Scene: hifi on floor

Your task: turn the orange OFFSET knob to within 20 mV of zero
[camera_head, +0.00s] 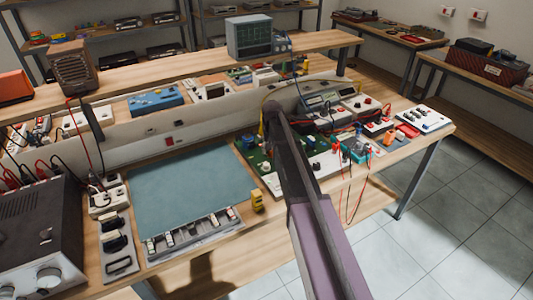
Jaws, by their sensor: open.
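My arm reaches from the bottom right up over the bench, and its far end is above a green circuit board (257,158). I cannot make out my gripper's fingers; they do not show past the arm. A small orange thing (388,139) stands among the boxes on the right of the bench. It is too small to tell whether it is the OFFSET knob. A bench instrument (322,101) with a small display sits behind the arm, but its reading is not legible. My arm hides part of the boards under it.
A blue-grey mat (188,190) covers the bench's middle left. A large dark power unit (40,240) stands at the front left. Red and black leads hang over the front edge at right. An oscilloscope (249,37) stands on the raised shelf. The tiled floor at right is clear.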

